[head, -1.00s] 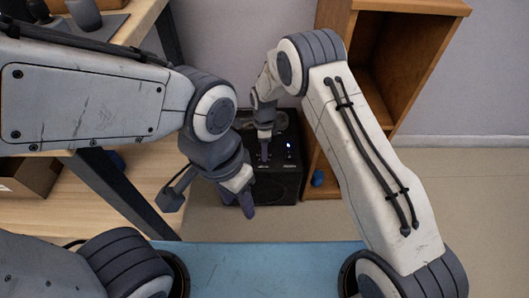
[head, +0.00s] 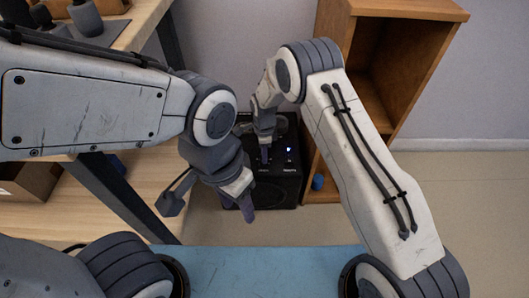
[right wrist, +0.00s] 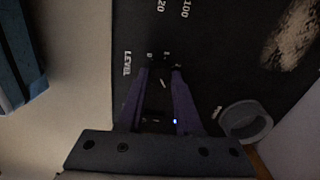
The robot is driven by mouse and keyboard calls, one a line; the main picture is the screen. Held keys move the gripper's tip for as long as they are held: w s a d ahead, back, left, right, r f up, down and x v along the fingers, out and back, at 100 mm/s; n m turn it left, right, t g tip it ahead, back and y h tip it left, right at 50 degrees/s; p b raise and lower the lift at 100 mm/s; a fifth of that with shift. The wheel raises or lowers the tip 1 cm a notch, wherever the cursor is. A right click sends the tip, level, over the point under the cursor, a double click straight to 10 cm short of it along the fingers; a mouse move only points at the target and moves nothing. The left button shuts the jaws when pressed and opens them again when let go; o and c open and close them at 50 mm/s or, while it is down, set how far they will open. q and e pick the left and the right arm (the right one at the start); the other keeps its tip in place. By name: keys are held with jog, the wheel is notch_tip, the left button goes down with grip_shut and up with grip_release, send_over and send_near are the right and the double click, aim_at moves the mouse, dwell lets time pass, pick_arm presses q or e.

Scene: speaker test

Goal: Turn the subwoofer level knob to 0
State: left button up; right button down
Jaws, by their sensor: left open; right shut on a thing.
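The black subwoofer (head: 277,188) stands on the floor between the table and the wooden shelf. My right gripper (head: 265,155) reaches down to its top control panel. In the right wrist view, my right gripper (right wrist: 163,70) is shut on the level knob, beside the printed LEVEL label (right wrist: 127,65). The knob is dark and mostly hidden between the fingers, so its setting cannot be read. A small pale mark shows between the fingers. My left gripper (head: 246,207) is open and empty in front of the subwoofer, apart from the knob.
A round grey ring (right wrist: 247,121) and a small blue light (right wrist: 175,121) are on the panel near the right fingers. The wooden shelf (head: 415,60) stands close on the right, with a blue object (head: 318,182) beside the subwoofer. The table (head: 125,200) is at left.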

jog(key=n+p, duration=0.2)
jog(key=n, duration=0.1)
jog(key=shift+r, duration=0.15)
jog(key=n+p, duration=0.2)
jog(key=n, duration=0.2)
jog(key=shift+n, duration=0.3)
jog(key=n+p, duration=0.2)
jog(key=n, duration=0.2)
jog(key=n+p, duration=0.1)
jog(key=n, duration=0.4)
jog(key=shift+n, duration=0.4)
jog(key=n, duration=0.4)
jog(key=shift+n+p, duration=0.3)
jog(key=n, duration=0.5)
jog(key=shift+a, duration=0.1)
jog(key=n, duration=0.5)
jog(key=shift+n+p, duration=0.35)
jog(key=shift+n, duration=0.05)
jog(key=n, duration=0.4)
jog(key=shift+n, duration=0.4)
